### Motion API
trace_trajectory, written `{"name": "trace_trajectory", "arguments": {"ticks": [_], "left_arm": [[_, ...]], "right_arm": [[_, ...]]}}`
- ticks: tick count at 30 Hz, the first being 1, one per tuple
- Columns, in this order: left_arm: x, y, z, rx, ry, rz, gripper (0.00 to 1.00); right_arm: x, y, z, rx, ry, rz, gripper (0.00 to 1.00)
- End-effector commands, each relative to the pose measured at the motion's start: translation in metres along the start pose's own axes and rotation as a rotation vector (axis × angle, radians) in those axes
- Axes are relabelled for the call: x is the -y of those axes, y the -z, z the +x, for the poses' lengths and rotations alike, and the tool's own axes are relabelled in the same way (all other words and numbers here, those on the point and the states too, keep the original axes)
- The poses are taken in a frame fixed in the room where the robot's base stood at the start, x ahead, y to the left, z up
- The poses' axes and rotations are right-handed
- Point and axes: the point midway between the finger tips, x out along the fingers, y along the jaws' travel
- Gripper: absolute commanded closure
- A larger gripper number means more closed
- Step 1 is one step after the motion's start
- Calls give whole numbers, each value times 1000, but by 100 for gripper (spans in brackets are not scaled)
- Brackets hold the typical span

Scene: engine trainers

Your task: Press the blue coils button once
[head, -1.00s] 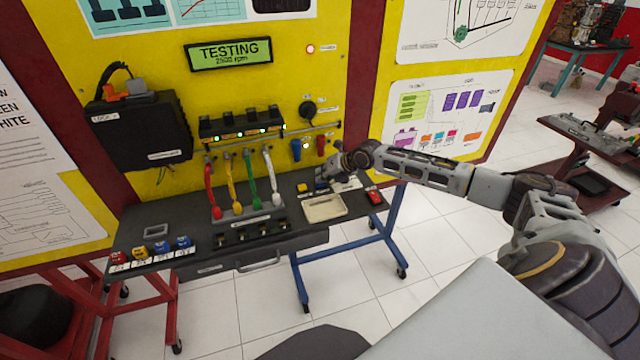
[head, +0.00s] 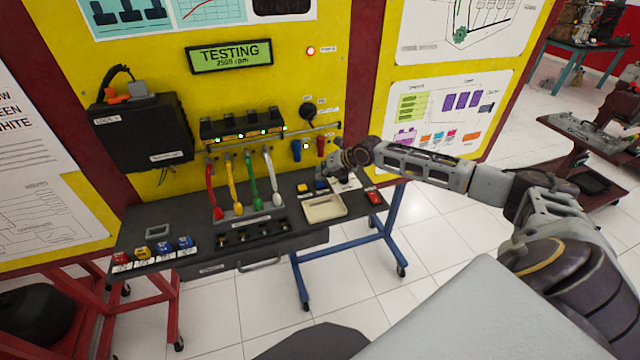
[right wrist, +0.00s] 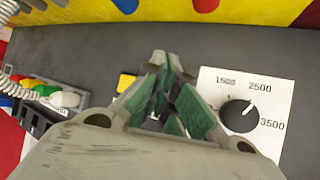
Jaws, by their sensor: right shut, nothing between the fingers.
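My left gripper is not in view.
A black dial on a white plate (right wrist: 270,108) lies right of the fingers. A beige tray (head: 324,208) and a red button (head: 374,197) are nearby. Coloured leads (head: 250,180) stand left. A lit display (head: 229,55) reads TESTING, 2500 rpm.

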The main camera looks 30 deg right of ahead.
Motion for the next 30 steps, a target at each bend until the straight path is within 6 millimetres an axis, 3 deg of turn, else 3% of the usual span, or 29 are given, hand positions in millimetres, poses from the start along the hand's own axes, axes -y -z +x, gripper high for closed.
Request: {"name": "trace_trajectory", "arguments": {"ticks": [30], "left_arm": [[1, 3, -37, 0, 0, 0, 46]], "right_arm": [[-26, -26, -36, 0, 0, 0, 100]]}}
